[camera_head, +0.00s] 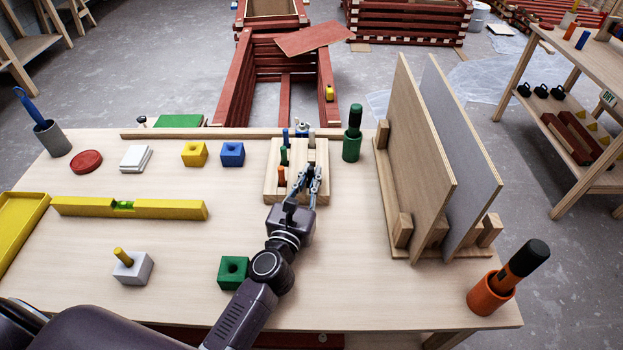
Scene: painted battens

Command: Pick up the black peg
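A pale wooden peg block (272,190) stands on the bench with several upright pegs. An orange peg (281,177), a green peg (284,155) and a tan peg (311,138) show in it. I cannot make out the black peg for certain; the right front of the block is partly hidden behind my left gripper. My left gripper (313,174) is at that right front part, fingers pointing away from me. Whether its fingers are closed on something there is too small to tell. My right gripper is not in view.
A green cup (351,150) with a dark-handled tool stands just right of the block. Upright panels (420,150) in a wooden rack stand farther right. A yellow level (165,209), yellow (194,154), blue (232,154) and green (233,272) holed blocks lie left.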

